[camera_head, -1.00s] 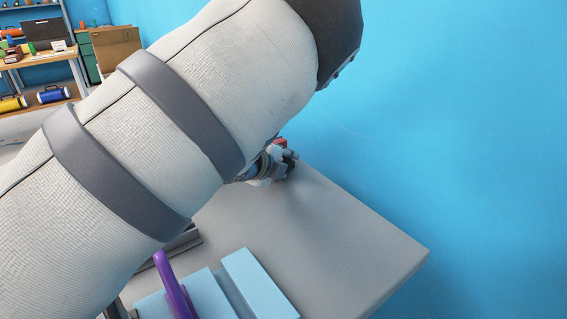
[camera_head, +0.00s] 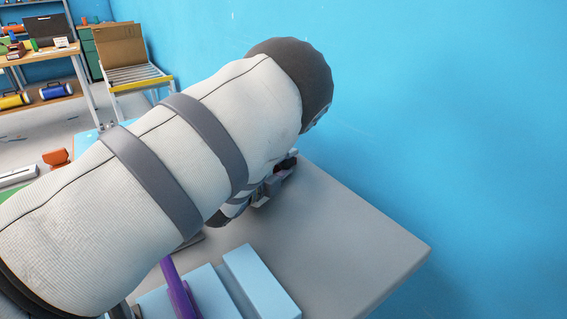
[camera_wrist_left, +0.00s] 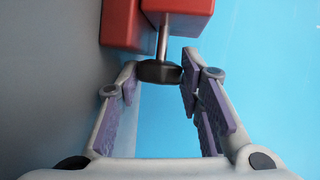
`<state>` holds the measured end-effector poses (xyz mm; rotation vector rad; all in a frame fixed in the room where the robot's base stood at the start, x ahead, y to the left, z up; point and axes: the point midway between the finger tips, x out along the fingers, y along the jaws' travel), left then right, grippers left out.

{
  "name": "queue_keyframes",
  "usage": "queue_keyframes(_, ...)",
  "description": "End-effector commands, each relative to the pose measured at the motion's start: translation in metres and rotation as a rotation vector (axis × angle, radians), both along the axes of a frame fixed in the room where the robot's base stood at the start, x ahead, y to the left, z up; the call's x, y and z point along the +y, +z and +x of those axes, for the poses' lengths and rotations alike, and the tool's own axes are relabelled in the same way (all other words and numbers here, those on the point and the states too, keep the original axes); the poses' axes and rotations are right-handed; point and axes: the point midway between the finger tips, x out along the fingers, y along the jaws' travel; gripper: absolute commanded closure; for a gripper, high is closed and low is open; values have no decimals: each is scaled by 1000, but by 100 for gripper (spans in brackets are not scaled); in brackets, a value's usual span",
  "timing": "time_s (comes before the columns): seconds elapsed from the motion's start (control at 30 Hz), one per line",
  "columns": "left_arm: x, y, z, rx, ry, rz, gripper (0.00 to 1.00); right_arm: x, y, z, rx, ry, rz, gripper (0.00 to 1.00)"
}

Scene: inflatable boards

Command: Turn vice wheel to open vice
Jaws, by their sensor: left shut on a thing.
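The red vice (camera_wrist_left: 178,8) shows at the top of the left wrist view. A metal shaft (camera_wrist_left: 162,42) leads from it to the dark round vice wheel (camera_wrist_left: 158,71). My left gripper (camera_wrist_left: 157,80) is shut on the wheel, with one finger at each side of its rim. In the head view my left arm covers most of the vice area. Only a small part of the left gripper (camera_head: 272,186) shows past the arm, at the far edge of the grey table. The vice jaws are not clearly seen. My right gripper is not in view.
The grey table (camera_head: 350,245) is bare on its right side, by the blue wall (camera_head: 460,130). Light blue blocks (camera_head: 258,285) and a purple bar (camera_head: 178,288) are at the near edge. A workbench (camera_head: 45,50) and a cardboard box (camera_head: 120,43) stand at the back left.

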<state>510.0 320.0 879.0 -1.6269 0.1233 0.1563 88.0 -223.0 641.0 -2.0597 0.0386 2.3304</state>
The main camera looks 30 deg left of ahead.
Motion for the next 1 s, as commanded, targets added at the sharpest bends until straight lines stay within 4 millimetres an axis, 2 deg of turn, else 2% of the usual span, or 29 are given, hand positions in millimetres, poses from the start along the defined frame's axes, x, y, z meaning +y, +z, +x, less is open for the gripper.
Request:
queue_keyframes(0.27,-2,-4,-1,10,-5,-3,94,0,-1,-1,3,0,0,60)
queue_keyframes(0.3,-2,-4,-1,10,-5,-3,57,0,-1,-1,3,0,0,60)
queue_keyframes(0.37,-2,-4,-1,10,-5,-3,47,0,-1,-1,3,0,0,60)
queue_keyframes(0.67,-1,-5,-3,14,-2,-3,47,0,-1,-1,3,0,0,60)
queue_keyframes(0.77,-1,-4,-14,17,-1,-2,47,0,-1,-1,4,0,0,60)
queue_keyframes(1.0,-2,8,-60,10,0,-2,47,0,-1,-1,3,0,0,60)
